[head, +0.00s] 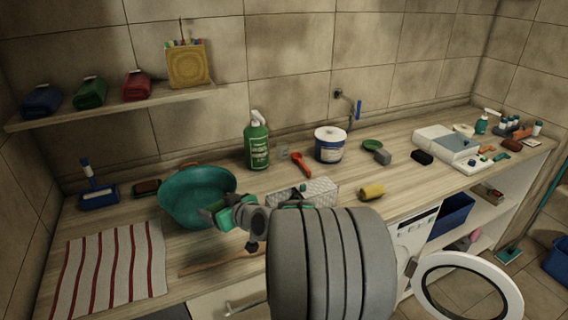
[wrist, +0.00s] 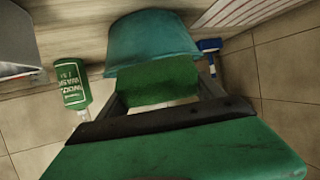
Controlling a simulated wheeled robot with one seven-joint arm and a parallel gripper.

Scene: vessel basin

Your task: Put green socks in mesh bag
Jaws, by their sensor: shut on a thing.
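My gripper (head: 222,212) is shut on a green cloth-like thing, which looks like the green socks (wrist: 160,82). It holds them over the front right rim of the teal basin (head: 188,205), which also shows beyond them in the wrist view (wrist: 150,42). A white mesh-patterned thing (head: 318,187), which looks like the mesh bag, lies on the counter right of my gripper, partly hidden by my arm. Small green parts show at it; I cannot tell what they are.
A green spray bottle (head: 257,145) and a white-blue tub (head: 330,145) stand behind. A yellow roll (head: 371,191) lies to the right, a striped cloth (head: 110,270) to the left. The shelf (head: 120,107) holds blue, green and red bundles. A round washer door (head: 463,300) hangs open.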

